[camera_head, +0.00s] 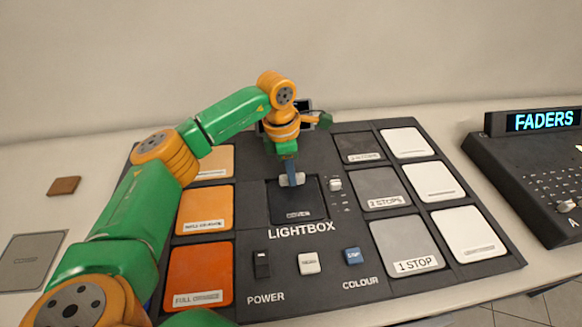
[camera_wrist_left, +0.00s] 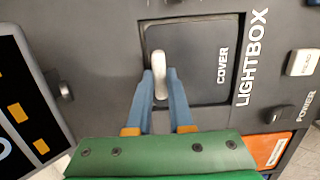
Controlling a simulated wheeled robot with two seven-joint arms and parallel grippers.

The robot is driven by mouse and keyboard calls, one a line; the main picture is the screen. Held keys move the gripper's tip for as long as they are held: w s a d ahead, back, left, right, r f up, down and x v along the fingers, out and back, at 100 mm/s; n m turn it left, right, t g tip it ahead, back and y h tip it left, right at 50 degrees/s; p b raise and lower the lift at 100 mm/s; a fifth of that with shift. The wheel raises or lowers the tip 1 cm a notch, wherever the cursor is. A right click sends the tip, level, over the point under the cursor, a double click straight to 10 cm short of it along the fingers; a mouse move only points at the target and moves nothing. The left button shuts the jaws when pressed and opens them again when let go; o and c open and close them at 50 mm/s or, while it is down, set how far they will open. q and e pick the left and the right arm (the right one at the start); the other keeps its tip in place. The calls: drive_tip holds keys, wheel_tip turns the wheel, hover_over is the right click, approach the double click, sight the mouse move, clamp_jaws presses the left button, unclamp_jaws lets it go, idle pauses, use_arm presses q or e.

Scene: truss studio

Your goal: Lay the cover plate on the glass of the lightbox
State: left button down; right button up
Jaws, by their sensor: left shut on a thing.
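The cover plate (camera_head: 310,213) is a dark square with a pale knob and the label COVER. It is over the middle of the black lightbox panel (camera_head: 225,255), within a square outline. In the left wrist view the plate (camera_wrist_left: 205,55) fills most of that outline, with a dark gap along its edge. The glass is hidden beneath it. I cannot tell whether the plate touches the glass. My left gripper (camera_head: 291,180) points down and is shut on the plate's knob; the left wrist view shows its blue fingers (camera_wrist_left: 159,92) around the knob. My right gripper is not in view.
Orange tiles (camera_head: 205,207) lie left of the cover; grey tiles (camera_head: 402,238) and white tiles (camera_head: 470,232) lie right. Slider (camera_head: 335,184) is close beside the plate; buttons (camera_head: 309,263) sit in front. A FADERS console (camera_head: 530,160) stands right. A grey plate (camera_head: 30,260) and brown block (camera_head: 64,186) lie left.

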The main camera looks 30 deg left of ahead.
use_arm(q)
drive_tip(key=shift+f, duration=0.15)
drive_tip(key=shift+f, duration=0.15)
drive_tip(key=c, duration=0.8)
unclamp_jaws()
drive_tip(key=r, duration=0.8)
drive_tip(key=a+r, duration=0.1)
drive_tip(key=r, duration=0.3)
drive_tip(key=shift+s+r, duration=0.25)
drive_tip(key=shift+s, duration=0.15)
